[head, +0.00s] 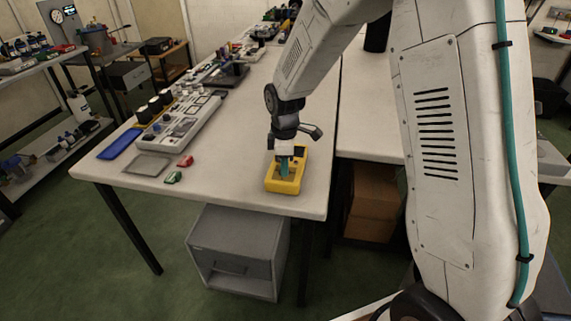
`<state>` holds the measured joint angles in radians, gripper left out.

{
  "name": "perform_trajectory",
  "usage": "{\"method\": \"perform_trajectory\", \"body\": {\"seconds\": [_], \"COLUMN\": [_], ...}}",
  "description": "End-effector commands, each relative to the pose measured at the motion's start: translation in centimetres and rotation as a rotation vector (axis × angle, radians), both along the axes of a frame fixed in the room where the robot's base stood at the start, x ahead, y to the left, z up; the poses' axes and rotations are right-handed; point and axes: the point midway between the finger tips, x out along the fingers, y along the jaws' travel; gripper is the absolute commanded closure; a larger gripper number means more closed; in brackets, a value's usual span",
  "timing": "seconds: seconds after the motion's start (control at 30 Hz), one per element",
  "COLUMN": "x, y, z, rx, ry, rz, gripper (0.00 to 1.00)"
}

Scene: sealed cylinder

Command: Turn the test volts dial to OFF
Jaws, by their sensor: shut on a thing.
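A yellow tester (284,188) lies on the near right part of the white bench, with a dark patch at its upper right. My gripper (284,172) reaches down onto its face, its teal fingers shut at the middle of the tester. The test volts dial is hidden by the fingers, so its setting and markings cannot be read.
The white bench (235,190) has free room left of the tester. A red clip (186,161) and a green clip (173,177) lie there, with a grey plate (147,165) and a blue case (120,144) further left. A grey cabinet (235,245) stands underneath.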

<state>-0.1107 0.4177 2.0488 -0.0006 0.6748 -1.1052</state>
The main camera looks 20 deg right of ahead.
Motion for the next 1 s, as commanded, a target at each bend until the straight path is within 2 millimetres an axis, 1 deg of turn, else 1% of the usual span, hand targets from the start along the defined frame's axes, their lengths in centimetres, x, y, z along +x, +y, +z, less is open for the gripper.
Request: {"method": "perform_trajectory", "body": {"seconds": [0.2, 0.6, 0.63, 0.67, 0.7, 1.0], "x": [-0.03, -0.05, -0.05, -0.06, -0.04, 0.0], "y": [0.11, 0.12, 0.12, 0.11, 0.08, -0.08], "z": [0.02, 0.01, 0.01, 0.01, 0.0, 0.23], "rx": [0.001, 0.002, 0.002, 0.001, 0.0, 0.001], "ry": [0.001, 0.002, 0.002, 0.001, 0.001, 0.0], "rz": [0.036, 0.041, 0.041, 0.041, 0.04, 0.038], "gripper": [0.98, 0.98, 0.67, 0.58, 0.53, 0.53]}}
